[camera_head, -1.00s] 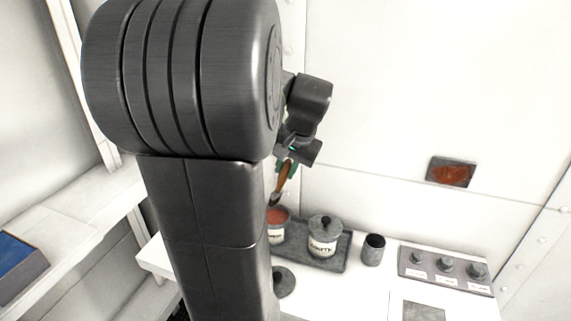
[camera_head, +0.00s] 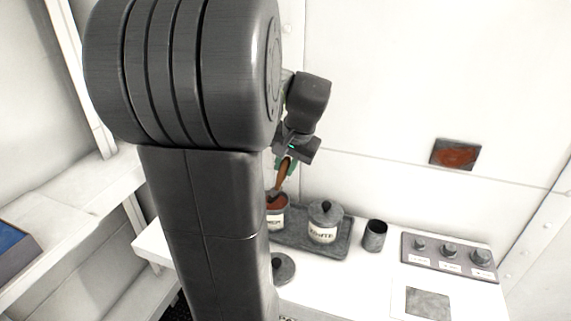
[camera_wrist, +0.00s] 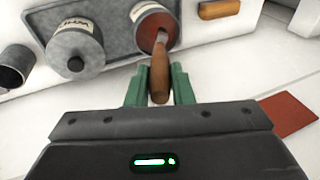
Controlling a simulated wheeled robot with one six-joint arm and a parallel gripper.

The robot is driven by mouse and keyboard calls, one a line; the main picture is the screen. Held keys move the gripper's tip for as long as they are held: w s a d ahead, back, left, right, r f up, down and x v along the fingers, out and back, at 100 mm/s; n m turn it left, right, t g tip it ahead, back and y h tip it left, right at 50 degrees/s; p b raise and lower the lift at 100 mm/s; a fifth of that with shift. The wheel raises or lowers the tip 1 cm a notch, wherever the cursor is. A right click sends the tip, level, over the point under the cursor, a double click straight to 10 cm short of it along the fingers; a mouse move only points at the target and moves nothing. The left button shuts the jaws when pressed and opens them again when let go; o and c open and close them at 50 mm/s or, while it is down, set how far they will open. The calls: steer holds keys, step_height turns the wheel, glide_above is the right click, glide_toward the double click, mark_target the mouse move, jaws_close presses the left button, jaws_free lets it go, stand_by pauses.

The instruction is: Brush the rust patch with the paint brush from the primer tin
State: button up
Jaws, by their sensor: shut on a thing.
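My gripper (camera_head: 287,160) is shut on the brown handle of the paint brush (camera_head: 284,178), whose bristle end points down at the mouth of the primer tin (camera_head: 276,222). In the wrist view the green fingers (camera_wrist: 159,88) hold the handle (camera_wrist: 159,75), and the brush's metal collar reaches into the red-brown opening of the tin (camera_wrist: 141,14). The bristle tips are hard to make out there. The rust patch (camera_head: 455,155) is a reddish area in a dark rectangle on the white wall at the right, well away from the brush.
A lidded grey tin (camera_head: 324,222) stands beside the primer tin on a dark tray (camera_head: 337,246). An open grey cup (camera_head: 375,236), a knob panel (camera_head: 449,257) and a grey plate (camera_head: 427,303) are to the right. The wall before the patch is clear.

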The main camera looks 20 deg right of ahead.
steer(key=shift+f, duration=0.55)
stand_by(1.4)
step_height(320, 180, up, 7)
steer(key=p, duration=0.5)
steer(key=shift+r, duration=0.1)
stand_by(0.8)
